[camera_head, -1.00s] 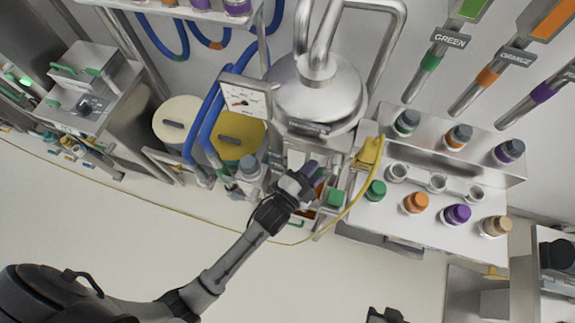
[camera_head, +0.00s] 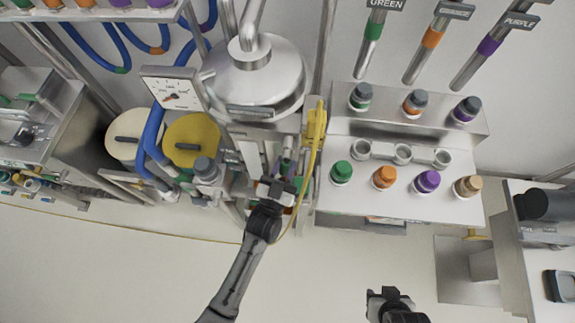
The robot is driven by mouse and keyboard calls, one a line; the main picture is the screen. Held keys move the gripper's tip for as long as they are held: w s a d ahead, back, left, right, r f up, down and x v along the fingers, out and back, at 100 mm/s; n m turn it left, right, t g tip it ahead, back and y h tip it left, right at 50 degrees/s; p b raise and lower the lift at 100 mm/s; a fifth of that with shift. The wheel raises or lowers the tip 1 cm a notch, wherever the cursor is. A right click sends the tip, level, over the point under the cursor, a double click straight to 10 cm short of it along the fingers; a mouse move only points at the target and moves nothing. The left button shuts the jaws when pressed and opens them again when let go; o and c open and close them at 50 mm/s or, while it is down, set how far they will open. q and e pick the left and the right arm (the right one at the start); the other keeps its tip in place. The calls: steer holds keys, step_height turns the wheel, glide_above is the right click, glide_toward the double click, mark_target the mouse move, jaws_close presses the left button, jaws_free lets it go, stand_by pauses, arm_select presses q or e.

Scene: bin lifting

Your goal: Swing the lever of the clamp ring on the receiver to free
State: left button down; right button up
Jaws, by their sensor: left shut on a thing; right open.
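A domed steel vessel (camera_head: 255,85) stands at the upper middle; I cannot tell whether it is the receiver. My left gripper (camera_head: 278,186) is below and in front of it, among small fittings. It is shut on a small part that the fingers mostly hide. My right gripper (camera_head: 382,296) is open and empty over the floor at the bottom, well away from the fittings.
A yellow hose (camera_head: 315,145) hangs just right of my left gripper. A white shelf (camera_head: 395,208) with several capped jars stands to the right. A dial gauge (camera_head: 175,90), blue hoses and a yellow-lidded drum (camera_head: 190,140) are on the left.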

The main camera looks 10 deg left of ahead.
arm_select(q)
steer(key=shift+d+n+y, duration=0.35)
steer(key=shift+n+y, duration=0.05)
steer(key=shift+n, duration=0.5)
steer(key=shift+t, duration=0.3)
steer(key=c, duration=0.9)
jaws_free()
steer(key=d+b+v, duration=0.1)
steer(key=b+v, duration=0.1)
steer(key=v, duration=1.1)
steer(key=shift+s+a+b, duration=0.35)
steer(key=shift+a+b, duration=0.05)
